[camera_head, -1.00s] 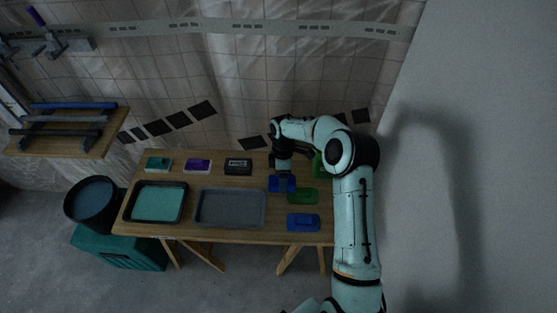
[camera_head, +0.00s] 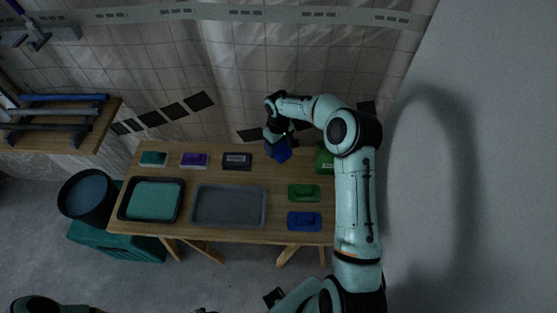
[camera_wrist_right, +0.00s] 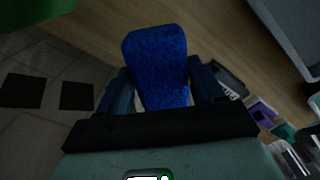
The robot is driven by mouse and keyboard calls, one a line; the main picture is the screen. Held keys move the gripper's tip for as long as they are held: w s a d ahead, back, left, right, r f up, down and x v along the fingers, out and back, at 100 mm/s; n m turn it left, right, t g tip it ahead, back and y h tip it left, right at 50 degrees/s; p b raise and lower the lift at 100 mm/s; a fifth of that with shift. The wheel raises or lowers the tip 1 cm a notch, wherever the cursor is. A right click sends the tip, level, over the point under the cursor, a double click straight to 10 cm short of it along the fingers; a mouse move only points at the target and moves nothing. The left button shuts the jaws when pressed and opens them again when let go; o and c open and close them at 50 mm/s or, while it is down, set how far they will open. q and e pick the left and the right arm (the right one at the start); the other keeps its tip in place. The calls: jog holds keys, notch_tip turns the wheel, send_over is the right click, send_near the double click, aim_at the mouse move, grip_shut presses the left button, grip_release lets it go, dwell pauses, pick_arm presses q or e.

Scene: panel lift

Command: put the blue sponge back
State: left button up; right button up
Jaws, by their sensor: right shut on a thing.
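The blue sponge (camera_head: 281,153) is held in my right gripper (camera_head: 278,143) above the back part of the table in the head view. In the right wrist view the sponge (camera_wrist_right: 157,62) stands out between the two fingers of the right gripper (camera_wrist_right: 158,88), which are shut on it. A blue flat holder (camera_head: 304,221) lies at the front right of the table. A green one (camera_head: 303,192) lies just behind it. My left gripper cannot be made out in the head view.
The table (camera_head: 275,227) also bears a grey tray (camera_head: 229,206), a black tray with teal content (camera_head: 152,199), and small teal (camera_head: 153,159), purple (camera_head: 194,160) and black (camera_head: 237,161) boxes at the back. A green object (camera_head: 324,161) is at the back right, partly behind my arm.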

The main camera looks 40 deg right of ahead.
aim_at(278, 147)
notch_tip(278, 147, down, 9)
jog(key=shift+r, duration=0.1)
jog(key=o, duration=1.1)
notch_tip(278, 147, up, 12)
dwell(0.5)
